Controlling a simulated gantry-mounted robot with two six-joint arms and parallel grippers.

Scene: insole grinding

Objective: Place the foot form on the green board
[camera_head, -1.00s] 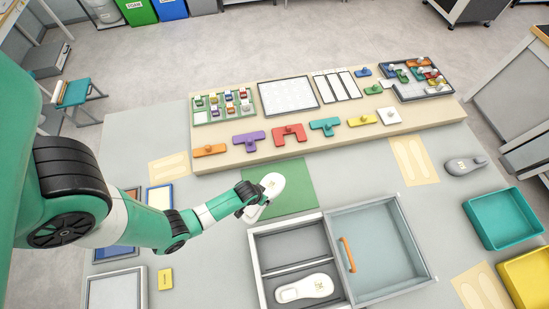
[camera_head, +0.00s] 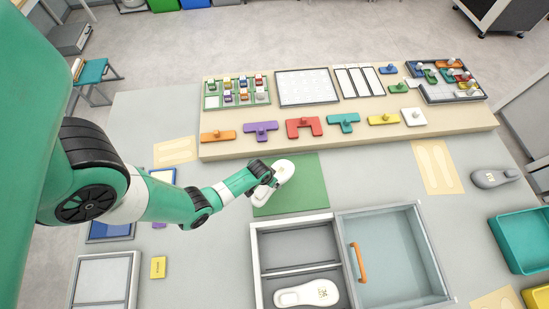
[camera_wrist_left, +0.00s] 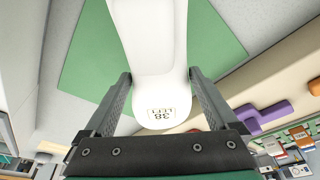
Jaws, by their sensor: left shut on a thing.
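A white foot form (camera_head: 284,171) is in my left gripper (camera_head: 268,178), over the left part of the green board (camera_head: 308,188). In the left wrist view the foot form (camera_wrist_left: 152,50) lies between the two fingers of the left gripper (camera_wrist_left: 160,76), with a label reading 38 LEFT at its near end. The green board (camera_wrist_left: 90,65) shows behind and below it there. I cannot tell whether the form touches the board. My right gripper is not in view.
An open two-part box (camera_head: 292,219) in front of the board holds another white foot form (camera_head: 307,293). A raised beige shelf (camera_head: 360,143) with coloured handled blocks stands behind the board. A grey foot form (camera_head: 495,178) lies at the right.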

